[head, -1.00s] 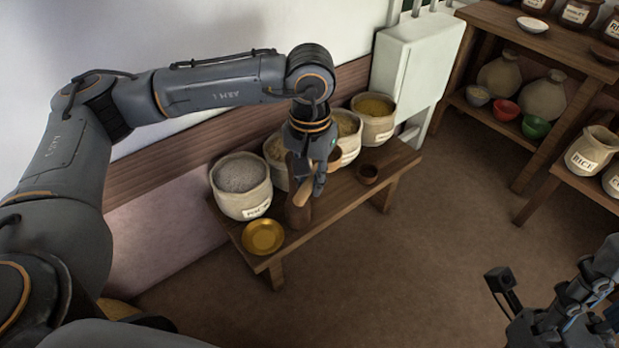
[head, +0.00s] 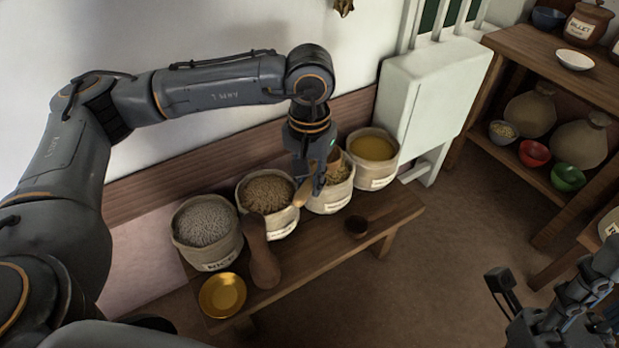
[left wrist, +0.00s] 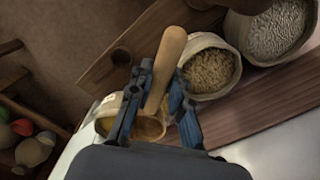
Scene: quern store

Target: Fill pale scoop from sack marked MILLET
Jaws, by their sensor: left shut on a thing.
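My left gripper (head: 308,180) is shut on the pale wooden scoop (head: 303,192), over the near side of the third sack from the left (head: 331,201). In the left wrist view the scoop's handle (left wrist: 166,62) points away between the fingers, with its bowl (left wrist: 151,128) below; I cannot tell what the bowl holds. Several open sacks stand in a row on the bench: a grey-white one marked RICE (head: 208,250), a brown-grained one (head: 265,218), the third, and a yellow-filled one (head: 373,165). The last three labels are too small to read. My right gripper (head: 585,300) is partly visible at lower right.
The bench (head: 320,248) also holds a brass dish (head: 222,295), a tall brown wooden object (head: 262,262) and a small dark cup (head: 356,227). A pale cabinet (head: 430,95) stands behind the right end. Shelves at right hold bowls and a MILLET jar (head: 588,25). Floor before the bench is clear.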

